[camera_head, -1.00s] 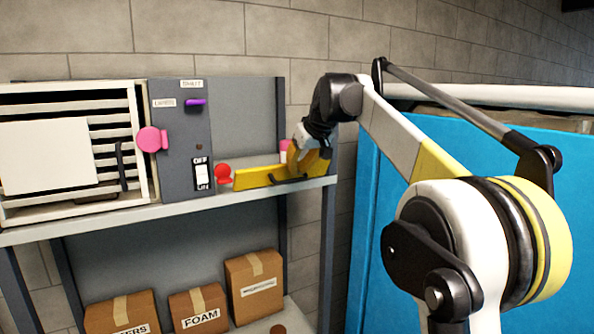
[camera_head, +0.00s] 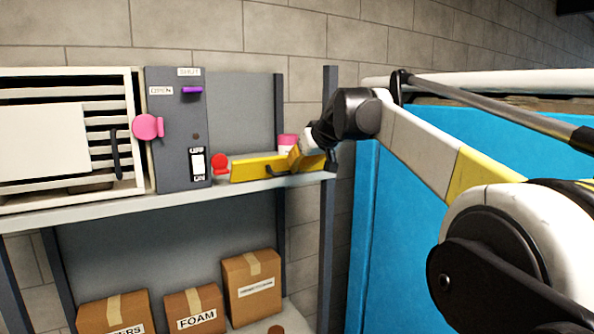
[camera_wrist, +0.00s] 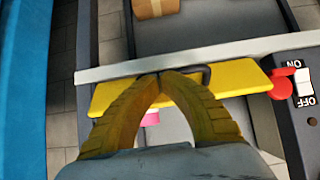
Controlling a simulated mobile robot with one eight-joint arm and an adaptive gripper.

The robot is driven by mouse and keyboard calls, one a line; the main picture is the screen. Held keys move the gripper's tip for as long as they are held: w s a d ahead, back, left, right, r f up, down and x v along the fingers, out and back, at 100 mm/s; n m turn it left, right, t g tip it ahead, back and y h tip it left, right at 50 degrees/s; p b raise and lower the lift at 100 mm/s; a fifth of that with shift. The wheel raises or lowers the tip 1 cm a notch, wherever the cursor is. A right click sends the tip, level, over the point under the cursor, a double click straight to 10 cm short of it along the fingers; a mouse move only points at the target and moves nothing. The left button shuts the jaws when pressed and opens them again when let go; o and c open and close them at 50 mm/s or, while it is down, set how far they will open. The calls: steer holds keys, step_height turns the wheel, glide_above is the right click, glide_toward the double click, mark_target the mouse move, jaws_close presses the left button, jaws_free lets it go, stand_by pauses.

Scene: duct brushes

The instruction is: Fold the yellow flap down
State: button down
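The yellow flap (camera_head: 250,170) is a long panel along the shelf's front edge, with a dark handle (camera_head: 285,172) on its face. It also shows in the wrist view (camera_wrist: 235,78), with the handle (camera_wrist: 206,74) right beside my fingertips. My gripper (camera_head: 298,157) is at the flap's right part in the head view. In the wrist view my gripper (camera_wrist: 160,74) has its two yellowish fingers converged, tips together, over the flap. Nothing is visible between the tips. Whether they touch the flap or handle is unclear. The fingers hide part of the flap.
A red knob (camera_head: 220,164) is at the flap's left end, beside a grey panel (camera_head: 178,125) with a switch and purple lever. A pink-and-white container (camera_head: 287,143) stands behind the flap. A shelf post (camera_head: 328,220) is near my wrist. Boxes (camera_head: 252,285) sit below.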

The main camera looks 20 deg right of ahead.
steer(key=shift+s+f+t+b, duration=0.25)
steer(key=shift+t+b, duration=0.15)
steer(key=shift+b, duration=0.1)
steer(key=shift+w, duration=0.1)
stand_by(1.0)
